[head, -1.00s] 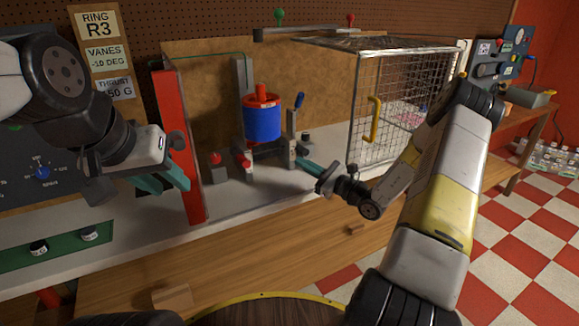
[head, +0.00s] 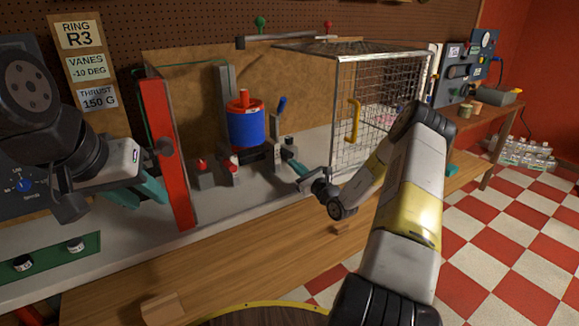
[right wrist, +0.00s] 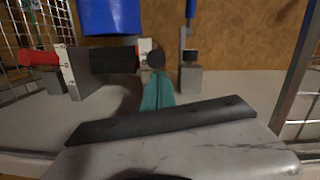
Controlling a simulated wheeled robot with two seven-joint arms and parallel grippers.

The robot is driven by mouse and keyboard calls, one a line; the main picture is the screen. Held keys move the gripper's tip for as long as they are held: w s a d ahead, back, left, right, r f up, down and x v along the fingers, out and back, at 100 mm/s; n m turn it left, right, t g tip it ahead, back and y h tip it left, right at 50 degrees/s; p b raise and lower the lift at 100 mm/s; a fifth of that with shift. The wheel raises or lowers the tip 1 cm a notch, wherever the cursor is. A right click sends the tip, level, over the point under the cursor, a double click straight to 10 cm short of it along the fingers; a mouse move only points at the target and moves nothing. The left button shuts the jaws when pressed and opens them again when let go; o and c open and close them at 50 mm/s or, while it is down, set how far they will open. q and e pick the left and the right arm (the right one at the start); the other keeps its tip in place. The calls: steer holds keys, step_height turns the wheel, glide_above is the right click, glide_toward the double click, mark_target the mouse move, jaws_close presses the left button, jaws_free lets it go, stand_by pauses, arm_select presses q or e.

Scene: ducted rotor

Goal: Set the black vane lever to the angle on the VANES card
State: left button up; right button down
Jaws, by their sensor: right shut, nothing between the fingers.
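The VANES card (head: 87,68) reads -10 DEG. A black round knob, seemingly the end of the black vane lever (right wrist: 156,59), shows in the right wrist view just beyond my right fingertips; I cannot tell whether they touch, nor read its angle.
A blue-handled lever (head: 281,106) stands right of the duct. A red post (head: 165,150) stands left. A wire cage (head: 375,110) with a yellow handle is on the right, near my right arm. Red-tipped clamps (head: 203,168) sit at the stand's foot.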

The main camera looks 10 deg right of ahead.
steer(key=shift+w, duration=0.15)
steer(key=shift+a+r, duration=0.15)
steer(key=shift+r, duration=0.6)
